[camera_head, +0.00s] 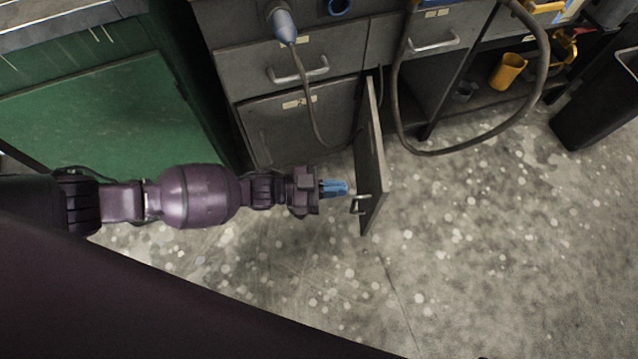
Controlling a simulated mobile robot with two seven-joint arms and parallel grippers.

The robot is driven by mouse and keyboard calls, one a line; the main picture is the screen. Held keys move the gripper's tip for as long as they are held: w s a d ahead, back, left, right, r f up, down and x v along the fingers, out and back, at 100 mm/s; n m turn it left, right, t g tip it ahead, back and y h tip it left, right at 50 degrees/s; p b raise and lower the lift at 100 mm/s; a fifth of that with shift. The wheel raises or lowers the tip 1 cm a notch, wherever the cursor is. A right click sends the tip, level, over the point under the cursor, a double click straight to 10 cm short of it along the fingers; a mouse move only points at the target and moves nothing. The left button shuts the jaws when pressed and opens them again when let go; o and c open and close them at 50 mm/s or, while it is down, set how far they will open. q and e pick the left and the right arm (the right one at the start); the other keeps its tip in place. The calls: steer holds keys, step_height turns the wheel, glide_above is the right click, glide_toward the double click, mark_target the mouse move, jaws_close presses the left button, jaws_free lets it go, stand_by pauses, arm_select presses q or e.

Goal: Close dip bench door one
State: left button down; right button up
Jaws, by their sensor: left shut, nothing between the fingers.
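A grey cabinet door (372,160) of the bench stands wide open, sticking out from the bench front over the floor. Its small bar handle (360,203) is on the left face, near the free edge. My left gripper (338,187) has blue fingertips and is shut and empty. It reaches in from the left and points at the door's left face, close to the handle. I cannot tell if the fingertips touch the door. My right gripper is not in view.
The grey bench has drawers with bar handles (298,70) and a shut lower front (297,122) left of the open door. Hoses (425,150) hang to the right. A yellow cup (508,70) sits on an open shelf. A dark bin (600,100) stands far right. The speckled floor (470,250) is clear.

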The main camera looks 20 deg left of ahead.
mark_target(379, 187)
arm_select(q)
steer(key=b+x, duration=0.1)
steer(key=x, duration=0.4)
steer(key=shift+d+f, duration=0.1)
steer(key=shift+d, duration=0.1)
steer(key=shift+w+d, duration=0.25)
steer(key=shift+d, duration=0.4)
